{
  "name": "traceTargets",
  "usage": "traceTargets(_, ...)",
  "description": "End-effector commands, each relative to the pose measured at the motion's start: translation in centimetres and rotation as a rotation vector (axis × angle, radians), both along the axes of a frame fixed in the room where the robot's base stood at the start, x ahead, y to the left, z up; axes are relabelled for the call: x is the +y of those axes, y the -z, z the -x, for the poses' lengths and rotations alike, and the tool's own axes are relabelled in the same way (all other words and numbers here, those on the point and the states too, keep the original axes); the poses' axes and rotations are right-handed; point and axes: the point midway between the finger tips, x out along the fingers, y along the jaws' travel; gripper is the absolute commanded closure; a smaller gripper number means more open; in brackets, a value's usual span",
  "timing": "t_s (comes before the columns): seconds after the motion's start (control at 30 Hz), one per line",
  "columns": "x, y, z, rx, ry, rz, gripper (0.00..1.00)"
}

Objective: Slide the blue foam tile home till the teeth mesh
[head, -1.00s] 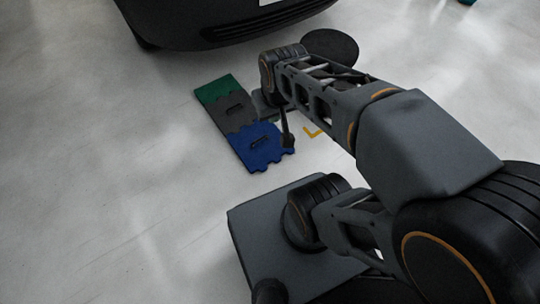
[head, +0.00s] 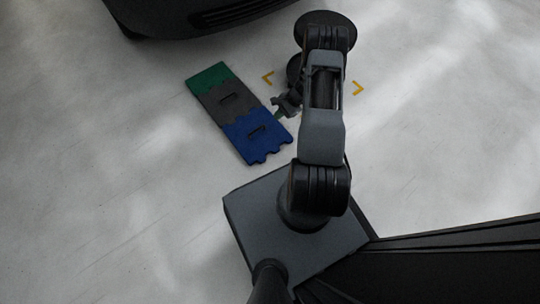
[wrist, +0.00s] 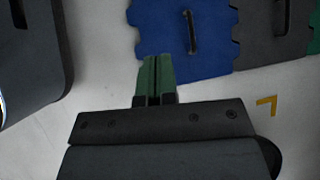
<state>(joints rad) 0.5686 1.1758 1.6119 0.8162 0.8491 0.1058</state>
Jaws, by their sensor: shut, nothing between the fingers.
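The blue foam tile (head: 262,145) lies flat on the floor at the near end of a row, with a dark slot-shaped handle in its middle. Its toothed far edge meets the dark grey tile (head: 229,107), and I see no floor between them. The blue tile (wrist: 165,30) and grey tile (wrist: 258,45) also touch in the wrist view, teeth against teeth. My gripper (head: 277,116) is just right of the row, close to the blue tile's right edge. In the wrist view my gripper (wrist: 155,58) has its green fingers together, empty, at the blue tile's edge.
A green tile (head: 208,76) joins the grey one at the far end. A dark vehicle (head: 190,15) stands at the back. Yellow corner marks (head: 268,78) lie on the floor to the right. The floor left of the row is clear.

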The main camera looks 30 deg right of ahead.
Motion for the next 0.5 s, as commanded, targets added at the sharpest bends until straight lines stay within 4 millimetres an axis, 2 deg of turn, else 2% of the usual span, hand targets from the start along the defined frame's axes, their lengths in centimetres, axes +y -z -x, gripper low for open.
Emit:
traceTargets(0.03, -0.3, 3.2, 1.1, 0.034, 0.066, -0.033, 1.0)
traceTargets(0.1, -0.6, 6.7, 2.3, 0.067, 0.152, -0.07, 1.0)
traceTargets(0.2, -0.6, 10.8, 4.0, 0.109, 0.257, -0.113, 1.0)
traceTargets(0.33, -0.3, 14.5, 5.9, 0.147, 0.355, -0.152, 1.0)
traceTargets(0.5, 0.2, 17.1, 7.2, 0.173, 0.421, -0.178, 1.0)
